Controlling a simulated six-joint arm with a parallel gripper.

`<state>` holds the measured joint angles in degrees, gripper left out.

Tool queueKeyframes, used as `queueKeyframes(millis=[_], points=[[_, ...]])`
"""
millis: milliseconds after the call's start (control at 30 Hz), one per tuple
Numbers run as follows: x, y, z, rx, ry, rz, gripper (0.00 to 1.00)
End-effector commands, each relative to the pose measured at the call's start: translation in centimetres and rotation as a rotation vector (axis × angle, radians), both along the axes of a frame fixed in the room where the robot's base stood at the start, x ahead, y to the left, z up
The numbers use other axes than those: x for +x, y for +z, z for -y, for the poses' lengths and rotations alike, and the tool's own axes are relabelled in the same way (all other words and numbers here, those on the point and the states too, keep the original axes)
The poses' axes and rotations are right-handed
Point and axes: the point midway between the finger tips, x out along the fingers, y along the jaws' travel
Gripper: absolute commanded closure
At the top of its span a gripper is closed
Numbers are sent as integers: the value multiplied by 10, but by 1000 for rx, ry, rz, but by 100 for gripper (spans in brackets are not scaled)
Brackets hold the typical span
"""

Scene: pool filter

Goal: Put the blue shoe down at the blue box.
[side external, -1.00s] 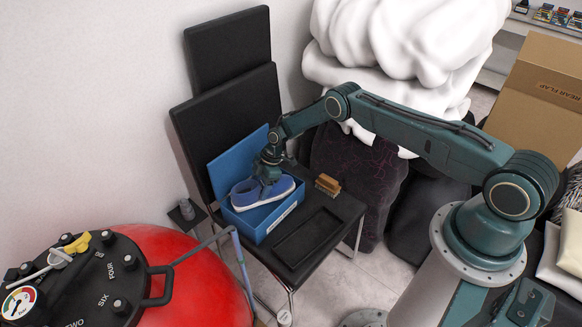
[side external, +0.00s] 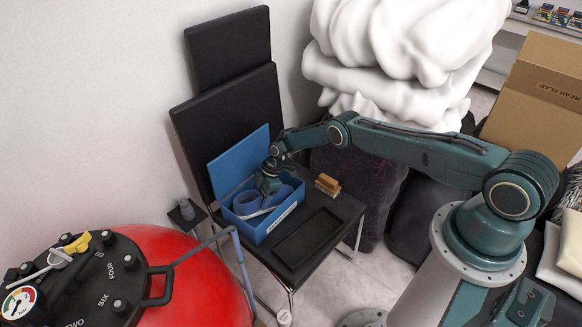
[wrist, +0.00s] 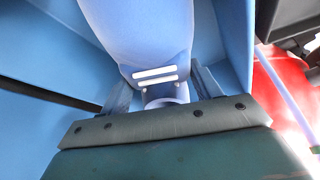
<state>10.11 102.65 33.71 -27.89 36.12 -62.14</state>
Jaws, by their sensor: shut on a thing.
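The blue shoe (side external: 248,204), with a pale sole edge, sits down inside the open blue box (side external: 262,229). The box stands on a black chair seat, and its blue lid (side external: 238,158) stands up behind it. My gripper (side external: 268,184) reaches down into the box and is shut on the shoe. In the wrist view the shoe (wrist: 140,35) lies between the two fingers (wrist: 160,92), with blue box walls on both sides. Whether the shoe touches the box floor is hidden.
A wooden brush (side external: 327,185) and a black tray (side external: 307,238) lie on the seat right of the box. A red tank (side external: 195,285) with a black lid stands at the lower left. Black panels (side external: 230,115) rise behind the box.

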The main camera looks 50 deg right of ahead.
Motion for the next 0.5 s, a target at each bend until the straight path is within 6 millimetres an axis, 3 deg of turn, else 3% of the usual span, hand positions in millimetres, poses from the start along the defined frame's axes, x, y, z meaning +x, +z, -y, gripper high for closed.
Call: queueKeyframes(millis=[167,500], points=[[-1,-14,0,1,1,1,63],[3,-19,0,-1,1,2,64]])
